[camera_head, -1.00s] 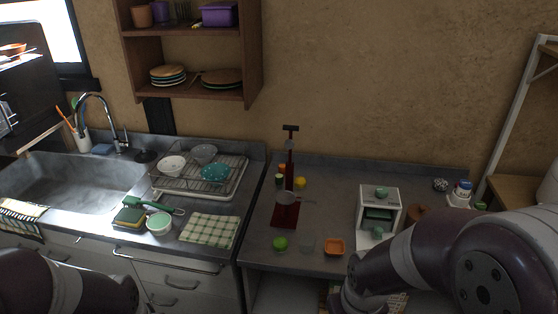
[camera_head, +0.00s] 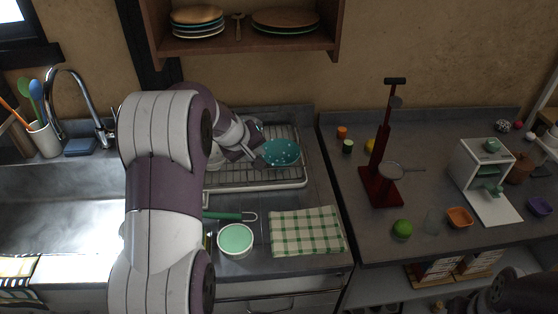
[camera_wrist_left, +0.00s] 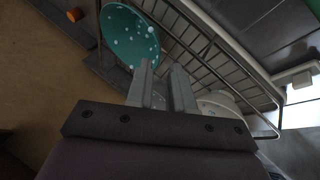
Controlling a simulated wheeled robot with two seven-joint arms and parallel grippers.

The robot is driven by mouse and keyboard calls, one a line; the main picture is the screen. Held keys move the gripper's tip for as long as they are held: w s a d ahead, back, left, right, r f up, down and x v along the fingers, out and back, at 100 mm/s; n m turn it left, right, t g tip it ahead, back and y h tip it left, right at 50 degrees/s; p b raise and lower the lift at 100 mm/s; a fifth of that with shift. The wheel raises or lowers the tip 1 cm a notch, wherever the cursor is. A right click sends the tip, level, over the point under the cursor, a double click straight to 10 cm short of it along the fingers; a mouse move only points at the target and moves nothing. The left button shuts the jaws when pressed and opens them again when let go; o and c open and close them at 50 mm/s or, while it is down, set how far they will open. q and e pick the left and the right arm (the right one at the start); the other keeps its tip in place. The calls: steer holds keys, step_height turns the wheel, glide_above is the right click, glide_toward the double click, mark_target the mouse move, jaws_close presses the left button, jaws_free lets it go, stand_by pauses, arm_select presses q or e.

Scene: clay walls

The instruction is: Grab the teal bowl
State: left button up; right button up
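The teal bowl (camera_head: 283,152) with white dots sits at the right part of the wire dish rack (camera_head: 285,180), its hollow side visible. It also shows at the upper left of the left wrist view (camera_wrist_left: 128,38). My left gripper (camera_head: 260,147) is at the bowl's left side, close to its rim. In the left wrist view, the left gripper's two fingers (camera_wrist_left: 162,68) stand apart with a gap between them. The bowl lies beyond the left finger's tip; whether they touch is unclear. My right gripper is out of view.
A white bowl (camera_wrist_left: 218,102) is in the rack beside the gripper. A green-filled white bowl (camera_head: 236,240) and a checked cloth (camera_head: 306,232) lie in front. A red stand (camera_head: 381,185) is to the right. A shelf (camera_head: 246,42) hangs above.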

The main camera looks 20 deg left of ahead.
mark_target(280, 158)
arm_select(q)
steer(key=x, duration=0.8)
steer(key=shift+w+d+f, duration=0.15)
steer(key=shift+w+f, duration=0.1)
steer(key=shift+w, duration=0.05)
steer(key=shift+d+r, duration=0.1)
steer(key=shift+d, duration=0.05)
jaws_close()
